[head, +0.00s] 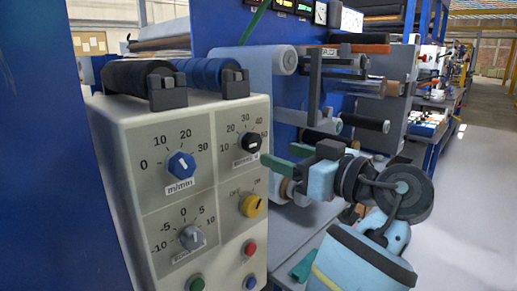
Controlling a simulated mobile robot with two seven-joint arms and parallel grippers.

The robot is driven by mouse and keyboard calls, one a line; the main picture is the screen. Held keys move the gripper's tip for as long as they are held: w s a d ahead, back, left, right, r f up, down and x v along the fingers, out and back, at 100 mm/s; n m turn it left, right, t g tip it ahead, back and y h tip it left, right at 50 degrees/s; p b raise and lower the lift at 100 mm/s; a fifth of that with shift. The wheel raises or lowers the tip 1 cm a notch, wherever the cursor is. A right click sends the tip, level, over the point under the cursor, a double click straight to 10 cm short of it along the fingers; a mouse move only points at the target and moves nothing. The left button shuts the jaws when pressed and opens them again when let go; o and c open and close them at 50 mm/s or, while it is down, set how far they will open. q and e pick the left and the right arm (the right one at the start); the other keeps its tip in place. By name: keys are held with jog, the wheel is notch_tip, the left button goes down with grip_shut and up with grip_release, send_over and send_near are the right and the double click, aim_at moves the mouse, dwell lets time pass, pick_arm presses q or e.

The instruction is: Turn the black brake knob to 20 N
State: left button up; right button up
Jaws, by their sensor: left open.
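The black brake knob (250,142) is at the upper right of the cream control panel (205,195), inside a printed scale with a small white label below it. Its pointer is too small to read. My left gripper (279,156) is open and empty, to the right of and slightly below the knob. Its green-tipped fingers point left toward the panel, apart from the knob. My right gripper is not in view.
The panel also bears a blue knob (182,165), a grey knob (191,237), a yellow switch (252,206), a red button (250,248) and other buttons. Film rollers (265,65) stand behind it. A blue post (50,150) borders the left. Open floor lies at right.

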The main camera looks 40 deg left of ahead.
aim_at(257, 146)
pick_arm(q)
jog(key=a, duration=0.7)
jog(key=shift+w+a, duration=0.3)
jog(key=shift+a, duration=0.05)
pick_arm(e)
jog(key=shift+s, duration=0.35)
